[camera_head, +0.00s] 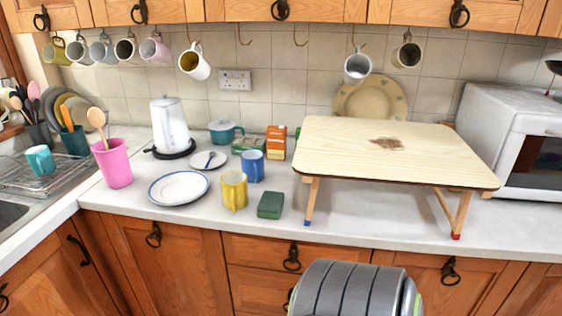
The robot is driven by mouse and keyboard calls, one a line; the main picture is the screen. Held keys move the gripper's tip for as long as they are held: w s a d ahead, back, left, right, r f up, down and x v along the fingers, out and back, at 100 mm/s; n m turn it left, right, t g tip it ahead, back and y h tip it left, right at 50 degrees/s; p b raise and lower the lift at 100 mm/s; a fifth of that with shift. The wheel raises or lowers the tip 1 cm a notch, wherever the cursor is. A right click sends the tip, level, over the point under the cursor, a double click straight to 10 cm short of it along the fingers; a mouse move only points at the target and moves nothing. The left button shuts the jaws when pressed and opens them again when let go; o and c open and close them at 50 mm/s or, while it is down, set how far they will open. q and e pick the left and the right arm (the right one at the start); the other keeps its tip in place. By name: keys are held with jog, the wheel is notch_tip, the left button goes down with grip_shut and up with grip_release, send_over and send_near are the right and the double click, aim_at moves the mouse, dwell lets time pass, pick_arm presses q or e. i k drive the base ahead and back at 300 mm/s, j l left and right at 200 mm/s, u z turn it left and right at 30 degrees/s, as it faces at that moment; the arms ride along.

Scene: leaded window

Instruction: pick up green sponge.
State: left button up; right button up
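A small dark green block, the green sponge (270,205), lies on the white countertop (340,215) near its front edge. It is just right of a yellow mug (234,191) and left of the folding table's near leg. Nothing covers it. Neither of my grippers is in view.
A low wooden folding table (345,150) stands to the right, with a brown stain on top. A blue mug (252,166), a white plate (179,188), a pink cup (113,163) and a kettle (170,124) stand to the left. The front counter strip right of the sponge is clear.

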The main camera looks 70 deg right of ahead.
aim_at(270, 205)
jog(key=z, duration=1.9)
